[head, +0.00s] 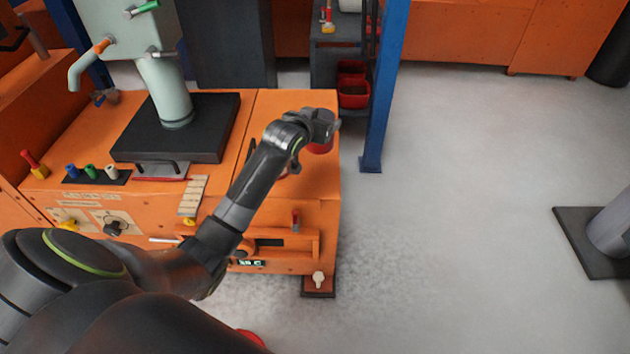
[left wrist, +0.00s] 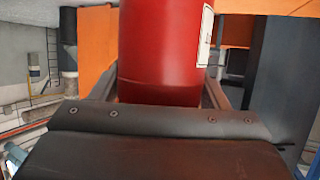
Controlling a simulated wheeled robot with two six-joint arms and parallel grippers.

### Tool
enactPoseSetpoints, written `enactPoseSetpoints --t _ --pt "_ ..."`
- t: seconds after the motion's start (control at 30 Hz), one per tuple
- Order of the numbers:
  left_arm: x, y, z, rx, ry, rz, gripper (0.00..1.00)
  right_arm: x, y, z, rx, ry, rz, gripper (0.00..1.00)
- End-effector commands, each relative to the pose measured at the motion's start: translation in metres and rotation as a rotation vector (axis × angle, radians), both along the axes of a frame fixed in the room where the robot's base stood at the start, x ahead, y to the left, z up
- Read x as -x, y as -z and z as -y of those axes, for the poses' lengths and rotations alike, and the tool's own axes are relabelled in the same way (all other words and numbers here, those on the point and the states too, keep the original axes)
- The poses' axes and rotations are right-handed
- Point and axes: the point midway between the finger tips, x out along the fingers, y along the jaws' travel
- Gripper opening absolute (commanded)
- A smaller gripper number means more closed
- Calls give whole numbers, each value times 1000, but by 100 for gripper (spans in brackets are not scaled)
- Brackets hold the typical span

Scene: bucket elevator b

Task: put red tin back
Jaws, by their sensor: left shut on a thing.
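A red tin (left wrist: 160,50) with a pale label fills the middle of the left wrist view. In the head view only a small red part of the tin (head: 319,148) shows below my left gripper (head: 322,128), near the right edge of the orange machine top. My left gripper is shut on the tin. I cannot tell from these views whether the tin touches the surface below it. My right gripper is not in view.
The orange machine (head: 280,222) carries a black plate (head: 205,140) with a pale green column (head: 163,90). A blue post (head: 385,90) stands to the right. Dark shelving with red bins (head: 352,98) is behind. Open grey floor (head: 470,200) lies to the right.

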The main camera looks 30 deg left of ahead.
Motion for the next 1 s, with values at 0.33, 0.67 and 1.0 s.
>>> enactPoseSetpoints --t 0.33,0.67,1.0 --pt "-7 43 -17 1 -19 -2 43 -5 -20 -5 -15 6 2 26" --pt "-7 77 -16 -1 -17 1 43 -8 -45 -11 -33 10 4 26" --pt "-7 115 -16 -1 -17 2 43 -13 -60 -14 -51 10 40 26"
